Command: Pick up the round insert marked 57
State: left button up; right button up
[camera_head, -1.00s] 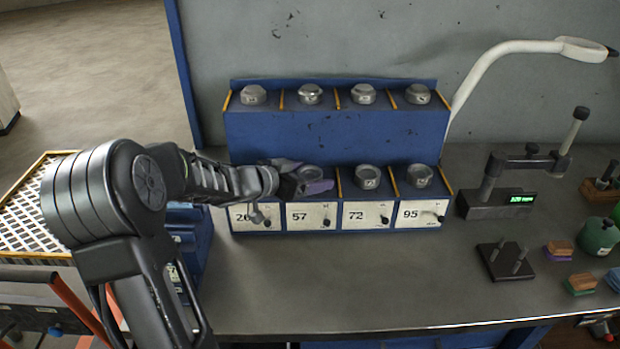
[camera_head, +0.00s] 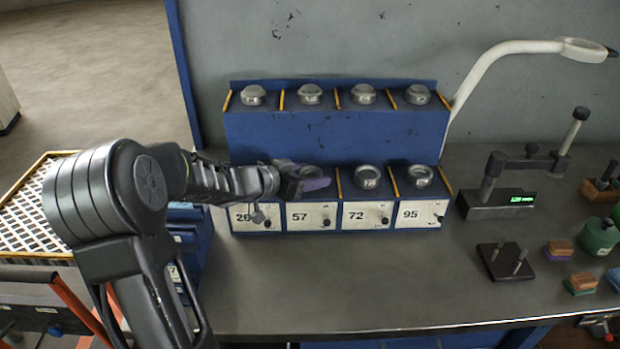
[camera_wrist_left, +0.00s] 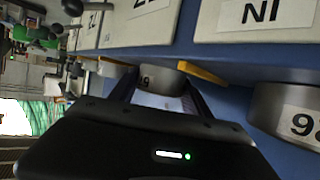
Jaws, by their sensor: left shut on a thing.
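My left gripper (camera_head: 314,183) is at the lower shelf of the blue rack, above the front panel labelled 57 (camera_head: 311,216). In the left wrist view, which looks upside down, its fingers (camera_wrist_left: 160,88) are shut on a small grey round insert (camera_wrist_left: 158,78). That insert stands in the 57 bay, its mark partly hidden. In the head view the gripper covers it. A neighbouring insert (camera_wrist_left: 290,112), with a partly cut-off label, is apart from the fingers at the right of the wrist view. My right gripper is not in view.
The blue rack (camera_head: 330,135) has more inserts on its upper shelf and in bays 72 (camera_head: 367,177) and 95 (camera_head: 420,176). Yellow dividers (camera_head: 394,181) separate the bays. A lamp (camera_head: 500,55) and a gauge (camera_head: 500,205) are at right. The front bench (camera_head: 380,280) is clear.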

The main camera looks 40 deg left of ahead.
aim_at(310, 174)
pick_arm(q)
grip_shut()
dwell(0.3)
jog(key=shift+w+r, duration=0.1)
jog(key=shift+r, duration=0.1)
notch_tip(310, 174, up, 18)
jog(key=p, duration=0.6)
dwell(0.3)
jog(key=shift+f, duration=0.1)
dwell(0.4)
